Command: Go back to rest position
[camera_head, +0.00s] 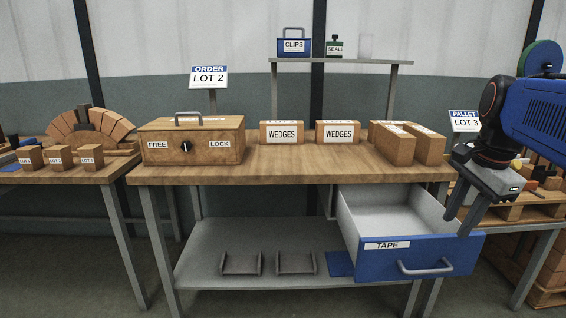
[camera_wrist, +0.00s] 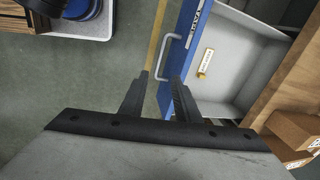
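My gripper (camera_head: 457,226) hangs at the right side of the workbench, pointing down beside the front of the open drawer. Its two dark fingers stand apart with nothing between them; in the wrist view the gripper (camera_wrist: 158,78) shows the same gap. The blue drawer front (camera_head: 375,263) is labelled TAPE and has a grey handle (camera_head: 425,267). In the wrist view the handle (camera_wrist: 163,55) lies beyond the fingertips, and the fingers do not enclose it. The drawer is pulled out, and a small yellow labelled item (camera_wrist: 205,62) lies inside it.
A shelf (camera_head: 340,62) stands behind. A right-hand table holds a pallet (camera_head: 530,207). The open drawer juts forward below the bench.

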